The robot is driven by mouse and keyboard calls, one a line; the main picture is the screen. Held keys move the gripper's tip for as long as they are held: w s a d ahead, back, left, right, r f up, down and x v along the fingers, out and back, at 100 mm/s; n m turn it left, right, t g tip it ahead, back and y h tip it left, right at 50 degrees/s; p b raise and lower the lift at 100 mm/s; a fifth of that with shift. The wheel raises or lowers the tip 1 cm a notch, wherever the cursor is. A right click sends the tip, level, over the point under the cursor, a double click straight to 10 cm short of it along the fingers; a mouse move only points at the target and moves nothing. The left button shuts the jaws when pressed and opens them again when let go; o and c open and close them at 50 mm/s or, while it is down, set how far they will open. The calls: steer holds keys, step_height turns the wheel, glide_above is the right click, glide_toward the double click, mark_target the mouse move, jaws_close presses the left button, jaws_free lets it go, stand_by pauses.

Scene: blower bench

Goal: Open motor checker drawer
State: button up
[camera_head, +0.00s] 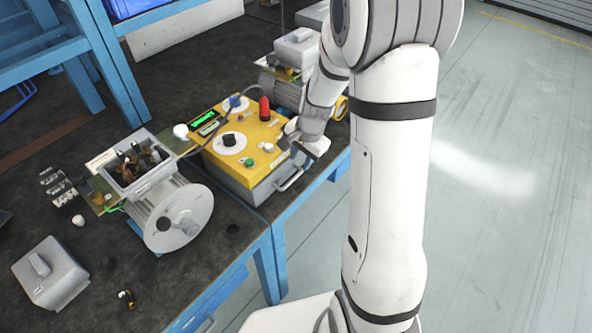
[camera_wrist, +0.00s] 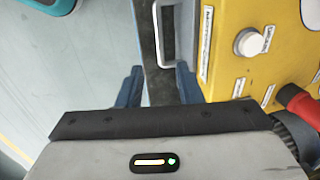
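The motor checker (camera_head: 236,131) is a grey box with a yellow top panel carrying knobs, buttons and a green display. Its drawer handle (camera_head: 290,179) is a light bar low on the side facing the bench edge. The drawer looks shut. In the wrist view the handle (camera_wrist: 157,35) appears beyond the fingertips, roughly in line with the gap between them, and the yellow panel (camera_wrist: 240,50) is to the right. My gripper (camera_wrist: 158,75) is open, with two blue fingers apart and nothing gripped.
An opened motor (camera_head: 178,215) stands left of the checker, and another motor (camera_head: 285,88) stands behind it. A grey cover (camera_head: 50,272) and small loose parts lie on the dark bench. Open floor (camera_head: 500,200) lies to the right.

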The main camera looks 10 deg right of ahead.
mark_target(296, 176)
steer(key=f, duration=0.5)
steer(key=w+f, duration=0.1)
steer(key=f, duration=0.1)
steer(key=shift+a+f, duration=0.25)
steer(key=shift+a, duration=0.15)
steer(key=shift+c, duration=0.3)
jaws_close()
